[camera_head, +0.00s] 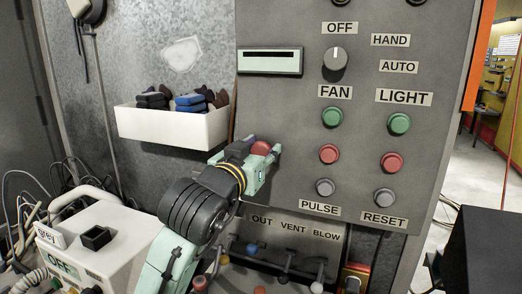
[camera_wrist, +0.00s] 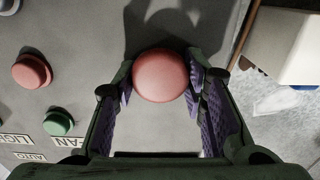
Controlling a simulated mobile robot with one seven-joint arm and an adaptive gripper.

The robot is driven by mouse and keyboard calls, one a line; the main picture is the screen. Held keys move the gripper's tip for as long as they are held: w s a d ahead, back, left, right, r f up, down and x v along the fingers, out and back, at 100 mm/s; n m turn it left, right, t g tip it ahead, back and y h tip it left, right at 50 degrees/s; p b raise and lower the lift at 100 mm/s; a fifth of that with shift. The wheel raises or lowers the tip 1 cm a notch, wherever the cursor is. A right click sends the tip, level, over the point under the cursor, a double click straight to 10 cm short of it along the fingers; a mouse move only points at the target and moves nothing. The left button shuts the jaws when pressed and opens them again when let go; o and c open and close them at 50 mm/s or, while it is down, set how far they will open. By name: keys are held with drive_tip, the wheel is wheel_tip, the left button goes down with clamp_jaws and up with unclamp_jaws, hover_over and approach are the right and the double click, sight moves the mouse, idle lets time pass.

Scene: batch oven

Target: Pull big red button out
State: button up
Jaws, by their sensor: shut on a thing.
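The big red button (camera_head: 261,148) is a round red cap low on the left side of the grey control panel (camera_head: 290,110). In the head view it is partly covered by my gripper (camera_head: 262,163). In the wrist view the button (camera_wrist: 160,75) sits between the two fingertips of my gripper (camera_wrist: 161,85), one pad at each side. The fingers are shut on its rim, and the panel face lies behind it. How far the button stands out from the panel cannot be told.
Right of my gripper are small green (camera_head: 398,123), red (camera_head: 391,162) and grey buttons and a rotary knob (camera_head: 336,58). A white bin (camera_head: 175,126) hangs at the left. Small levers (camera_head: 285,272) stick out below. A dark box (camera_head: 485,250) stands at the lower right.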

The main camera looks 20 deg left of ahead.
clamp_jaws()
drive_tip(key=shift+s+f, duration=0.1)
drive_tip(key=shift+s, duration=0.55)
drive_tip(key=o, duration=0.8)
unclamp_jaws()
drive_tip(key=shift+s, duration=0.1)
drive_tip(key=shift+s, duration=0.1)
drive_tip(key=s, duration=1.1)
drive_tip(key=shift+s+a, duration=0.2)
drive_tip(key=shift+s, duration=0.2)
